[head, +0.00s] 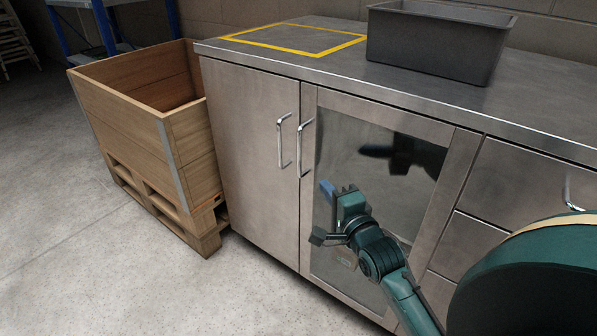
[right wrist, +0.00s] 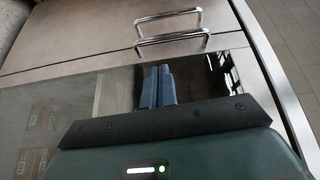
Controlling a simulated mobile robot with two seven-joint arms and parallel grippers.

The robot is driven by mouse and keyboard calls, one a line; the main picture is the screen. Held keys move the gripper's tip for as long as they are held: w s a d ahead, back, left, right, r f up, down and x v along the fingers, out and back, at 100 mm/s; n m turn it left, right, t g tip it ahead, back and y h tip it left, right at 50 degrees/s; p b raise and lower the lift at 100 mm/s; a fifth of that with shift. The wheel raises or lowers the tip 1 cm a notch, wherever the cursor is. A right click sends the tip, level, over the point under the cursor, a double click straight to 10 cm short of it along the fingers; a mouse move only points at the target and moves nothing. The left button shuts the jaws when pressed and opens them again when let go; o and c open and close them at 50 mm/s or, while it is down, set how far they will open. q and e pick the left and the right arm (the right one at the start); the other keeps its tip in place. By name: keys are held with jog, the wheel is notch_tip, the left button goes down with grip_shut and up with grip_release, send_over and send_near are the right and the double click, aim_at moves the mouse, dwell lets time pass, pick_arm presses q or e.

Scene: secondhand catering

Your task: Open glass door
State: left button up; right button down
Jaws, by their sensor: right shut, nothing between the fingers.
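The glass door (head: 340,150) is in the steel cabinet's front and looks shut, its dark pane set in a steel frame. Its bar handle (head: 304,148) is on the door's left edge; in the right wrist view the handle (right wrist: 172,38) lies across the top, beyond the fingertips. My right gripper (head: 327,188) is in front of the pane, below and to the right of the handle and apart from it. In the right wrist view its blue fingers (right wrist: 157,87) are together and empty. My left gripper is not in view.
A solid door (head: 245,150) with its own handle (head: 283,142) adjoins on the left. Drawers (head: 500,190) are on the right. A grey bin (head: 435,42) and a yellow taped outline (head: 290,50) are on the worktop. A wooden crate (head: 140,125) stands left; floor in front is clear.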

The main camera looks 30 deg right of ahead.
aim_at(310, 163)
jog(key=shift+m, duration=0.5)
jog(key=w+b, duration=0.1)
jog(key=w, duration=0.2)
jog(key=w+d+b, duration=0.1)
jog(key=w, duration=0.2)
jog(key=w+d+b, duration=0.1)
jog(key=w, duration=0.3)
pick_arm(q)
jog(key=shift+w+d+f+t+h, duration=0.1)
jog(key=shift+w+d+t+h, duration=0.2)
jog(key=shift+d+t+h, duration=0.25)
pick_arm(e)
jog(key=shift+w, duration=0.35)
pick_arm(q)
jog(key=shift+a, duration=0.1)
